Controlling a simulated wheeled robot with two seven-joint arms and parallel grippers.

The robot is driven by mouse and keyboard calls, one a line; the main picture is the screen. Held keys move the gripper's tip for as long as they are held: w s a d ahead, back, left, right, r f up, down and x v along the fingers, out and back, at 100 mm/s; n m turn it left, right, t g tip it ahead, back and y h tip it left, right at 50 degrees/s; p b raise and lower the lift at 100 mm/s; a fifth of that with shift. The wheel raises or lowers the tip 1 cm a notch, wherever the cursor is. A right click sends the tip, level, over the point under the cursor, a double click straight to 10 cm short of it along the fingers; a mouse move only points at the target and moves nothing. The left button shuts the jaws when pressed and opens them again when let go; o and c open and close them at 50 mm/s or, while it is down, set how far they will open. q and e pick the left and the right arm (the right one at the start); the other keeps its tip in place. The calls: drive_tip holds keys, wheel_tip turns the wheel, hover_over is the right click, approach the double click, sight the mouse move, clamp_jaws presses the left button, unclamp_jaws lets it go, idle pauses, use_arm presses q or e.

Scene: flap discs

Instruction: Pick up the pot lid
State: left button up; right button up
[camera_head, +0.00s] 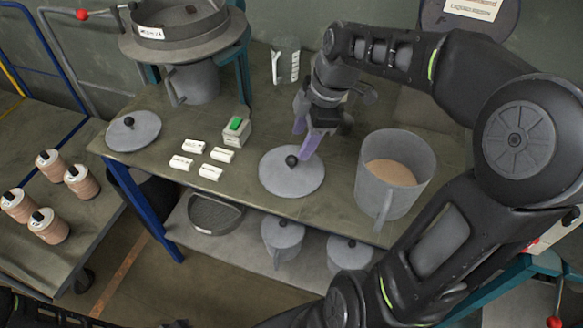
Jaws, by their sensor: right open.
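A round grey pot lid (278,182) with a black ball knob lies flat on the table (230,190), near its front edge. A second, similar lid (133,138) lies at the table's left end. My right gripper (304,146) has purple fingers and points down at the nearer lid. Its fingers are apart and empty. One fingertip shows just right of and behind the knob; I cannot tell whether it touches. My left gripper does not show.
A grey pot (370,188) with brown contents stands right of the nearer lid. White labelled blocks (210,172) and a green-buttoned box (236,128) lie to the left. A large sieve-like machine (175,40) stands behind. Lidded pots (283,240) sit on the lower shelf.

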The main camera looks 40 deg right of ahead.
sight(293, 157)
drive_tip(key=shift+x, duration=1.15)
drive_tip(key=shift+p+x, duration=0.4)
drive_tip(key=shift+x, duration=2.25)
drive_tip(key=shift+a, duration=0.1)
clamp_jaws()
